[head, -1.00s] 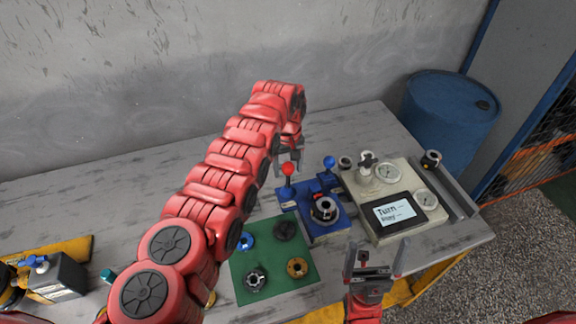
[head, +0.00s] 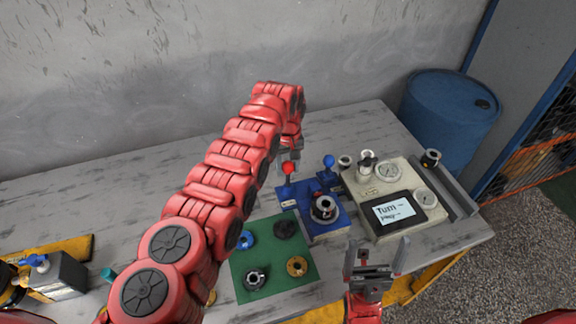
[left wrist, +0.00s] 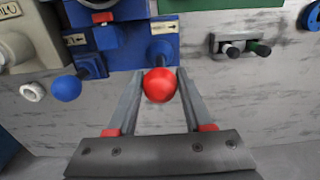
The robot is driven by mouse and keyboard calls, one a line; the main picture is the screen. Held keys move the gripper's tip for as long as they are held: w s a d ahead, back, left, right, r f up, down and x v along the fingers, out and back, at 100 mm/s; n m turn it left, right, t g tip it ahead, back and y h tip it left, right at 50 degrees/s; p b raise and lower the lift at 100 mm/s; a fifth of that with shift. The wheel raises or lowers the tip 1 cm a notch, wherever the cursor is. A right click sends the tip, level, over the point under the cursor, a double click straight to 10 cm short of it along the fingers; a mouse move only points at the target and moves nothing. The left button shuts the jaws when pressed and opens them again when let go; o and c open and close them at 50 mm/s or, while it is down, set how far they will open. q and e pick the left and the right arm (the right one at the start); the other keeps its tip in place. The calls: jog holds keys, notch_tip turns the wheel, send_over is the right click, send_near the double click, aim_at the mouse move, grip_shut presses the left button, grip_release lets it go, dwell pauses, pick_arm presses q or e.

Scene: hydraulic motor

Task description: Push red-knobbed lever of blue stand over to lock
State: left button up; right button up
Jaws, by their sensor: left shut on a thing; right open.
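The blue stand (head: 322,222) sits on the grey table, with a dark ring-shaped part (head: 324,207) on it. Its lever with the red knob (head: 288,168) stands up at the stand's back left corner. My left gripper (head: 290,156) is shut on the red knob; in the left wrist view the knob (left wrist: 160,85) sits between the fingertips. A second lever with a blue knob (head: 329,160) is at the back right of the stand, and it also shows in the left wrist view (left wrist: 66,88). My right gripper (head: 377,252) is open and empty, in front of the stand.
A beige panel (head: 366,201) with gauges and a screen stands right of the stand. A green mat (head: 270,263) with several round parts lies to the left. A dark box (head: 62,279) is at the far left. The table behind the levers is clear.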

pick_arm(q)
jog(key=shift+s+a+f+p, duration=0.15)
jog(key=shift+a+p, duration=0.25)
jog(key=shift+p, duration=0.65)
jog(key=shift+s+a+r+p, duration=0.1)
jog(key=shift+a+p, duration=0.25)
jog(key=shift+p, duration=0.7)
jog(key=p, duration=0.1)
jog(key=a+p, duration=0.1)
jog(key=p, duration=0.1)
jog(key=shift+s+a+f, duration=0.2)
jog(key=shift+s+f, duration=0.05)
jog(key=shift+s, duration=0.05)
